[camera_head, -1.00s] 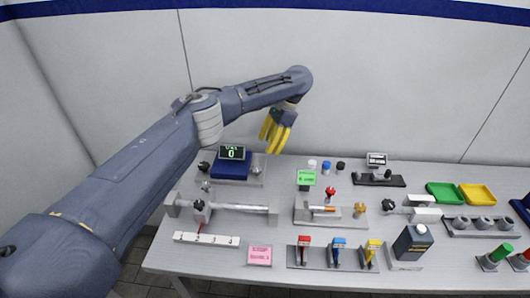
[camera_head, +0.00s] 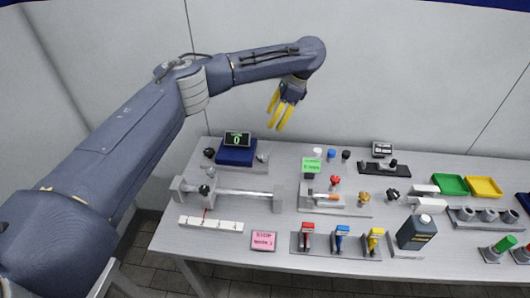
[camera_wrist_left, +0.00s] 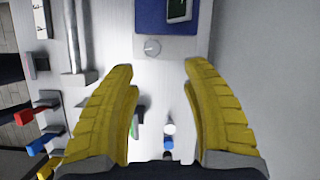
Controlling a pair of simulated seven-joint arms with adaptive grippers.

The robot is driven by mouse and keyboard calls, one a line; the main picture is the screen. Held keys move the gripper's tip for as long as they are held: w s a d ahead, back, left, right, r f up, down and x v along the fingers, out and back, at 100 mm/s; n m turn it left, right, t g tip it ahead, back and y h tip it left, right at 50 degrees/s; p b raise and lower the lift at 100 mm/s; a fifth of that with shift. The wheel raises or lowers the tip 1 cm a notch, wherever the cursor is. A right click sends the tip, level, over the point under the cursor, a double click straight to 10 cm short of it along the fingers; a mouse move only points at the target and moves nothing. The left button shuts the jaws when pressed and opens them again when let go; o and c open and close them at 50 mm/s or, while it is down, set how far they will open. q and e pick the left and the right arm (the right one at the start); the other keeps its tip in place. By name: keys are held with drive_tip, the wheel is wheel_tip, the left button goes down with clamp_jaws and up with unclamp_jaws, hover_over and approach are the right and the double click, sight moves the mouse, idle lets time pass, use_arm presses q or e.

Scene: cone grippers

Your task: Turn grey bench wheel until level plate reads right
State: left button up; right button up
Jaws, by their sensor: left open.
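A blue plate (camera_head: 236,155) sits on a light base at the back left of the bench, with a small dark display (camera_head: 237,139) reading 0 in green. A small grey wheel (camera_head: 262,158) is at the right end of that base, and a black knob (camera_head: 209,153) is at its left. My left gripper (camera_head: 276,115) is open and empty, above and apart from the grey wheel. In the left wrist view, the grey wheel (camera_wrist_left: 152,46) lies just beyond the gap between the yellow fingertips (camera_wrist_left: 158,67), beside the blue plate (camera_wrist_left: 160,22). My right gripper is out of view.
A green card (camera_head: 312,165) and several small capped items stand right of the wheel. A rail fixture (camera_head: 240,193) lies in front. A dark bottle (camera_head: 416,232) and green and yellow trays (camera_head: 483,186) are farther right. The back wall is close behind.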

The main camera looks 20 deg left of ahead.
use_arm(q)
drive_tip(key=s+d+m+t, duration=0.2)
drive_tip(key=s+d+m, duration=0.15)
drive_tip(key=m, duration=0.25)
approach(263, 156)
drive_tip(key=x, duration=0.9)
drive_tip(key=shift+w+a+f, duration=0.1)
drive_tip(key=shift+w+f, duration=0.05)
drive_tip(key=shift+f, duration=0.05)
clamp_jaws()
